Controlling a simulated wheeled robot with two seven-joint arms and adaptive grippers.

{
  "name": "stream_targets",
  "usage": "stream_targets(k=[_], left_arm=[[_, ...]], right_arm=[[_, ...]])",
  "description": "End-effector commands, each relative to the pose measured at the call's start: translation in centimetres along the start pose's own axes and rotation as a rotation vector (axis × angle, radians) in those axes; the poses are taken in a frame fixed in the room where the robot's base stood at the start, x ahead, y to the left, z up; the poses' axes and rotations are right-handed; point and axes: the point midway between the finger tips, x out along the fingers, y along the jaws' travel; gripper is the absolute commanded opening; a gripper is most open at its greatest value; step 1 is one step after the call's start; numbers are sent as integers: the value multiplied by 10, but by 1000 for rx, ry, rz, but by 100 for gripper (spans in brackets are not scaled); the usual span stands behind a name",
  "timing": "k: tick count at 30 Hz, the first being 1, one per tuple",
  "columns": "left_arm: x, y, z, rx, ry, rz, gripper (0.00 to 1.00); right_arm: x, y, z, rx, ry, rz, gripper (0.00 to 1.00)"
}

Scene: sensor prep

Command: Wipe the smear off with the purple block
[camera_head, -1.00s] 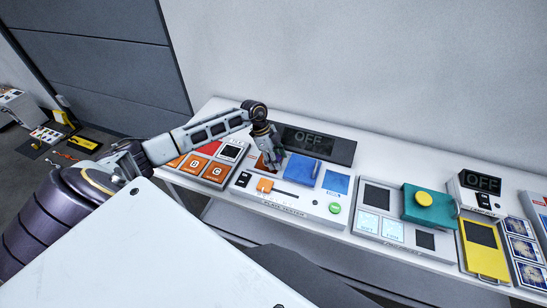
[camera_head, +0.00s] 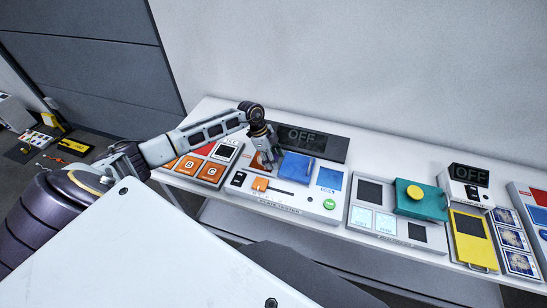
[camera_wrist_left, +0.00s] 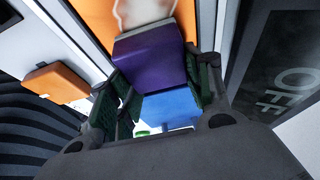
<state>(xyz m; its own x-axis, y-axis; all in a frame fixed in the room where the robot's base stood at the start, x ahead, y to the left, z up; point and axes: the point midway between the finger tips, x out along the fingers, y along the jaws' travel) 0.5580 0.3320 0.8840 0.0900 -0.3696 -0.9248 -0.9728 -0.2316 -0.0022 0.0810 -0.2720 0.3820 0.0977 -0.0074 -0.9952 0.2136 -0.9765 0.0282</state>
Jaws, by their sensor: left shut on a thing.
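My left gripper (camera_head: 267,163) is over the orange plate (camera_head: 257,161) of the plate tester (camera_head: 287,208). In the left wrist view the gripper (camera_wrist_left: 150,92) is shut on the purple block (camera_wrist_left: 150,55), which sits between its dark green finger pads. The block is at the orange plate (camera_wrist_left: 95,18); whether it touches the plate I cannot tell. A whitish smear (camera_wrist_left: 140,10) shows on the plate just past the block, partly cut off by the picture's top edge. The block is hidden by the gripper in the head view. My right gripper is not in view.
A blue plate (camera_head: 297,167) lies right beside the gripper, with a smaller blue square (camera_head: 329,178) farther right. A dark display reading OFF (camera_head: 308,140) stands behind. An orange slider knob (camera_head: 260,184) and green button (camera_head: 329,204) are in front. Panel B/C (camera_head: 200,165) is left.

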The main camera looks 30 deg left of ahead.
Motion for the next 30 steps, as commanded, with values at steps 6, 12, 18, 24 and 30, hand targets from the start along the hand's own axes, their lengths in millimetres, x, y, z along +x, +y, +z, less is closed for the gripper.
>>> stream_targets(k=[6, 12, 18, 24, 30], left_arm=[[4, 5, -8, 6, 14, 10, 27], [4, 5, -7, 6, 15, 11, 27], [-1, 5, 2, 6, 12, 11, 27], [-7, 4, 14, 2, 8, 9, 27], [-13, 2, 26, 1, 5, 6, 27]], right_arm=[[-1, 8, 2, -3, -2, 8, 40], [-2, 8, 2, -3, -2, 8, 40], [-5, 4, 0, -1, -1, 3, 40], [-9, -1, -1, 1, 0, -1, 40], [-12, -1, -1, 1, 0, -1, 40]])
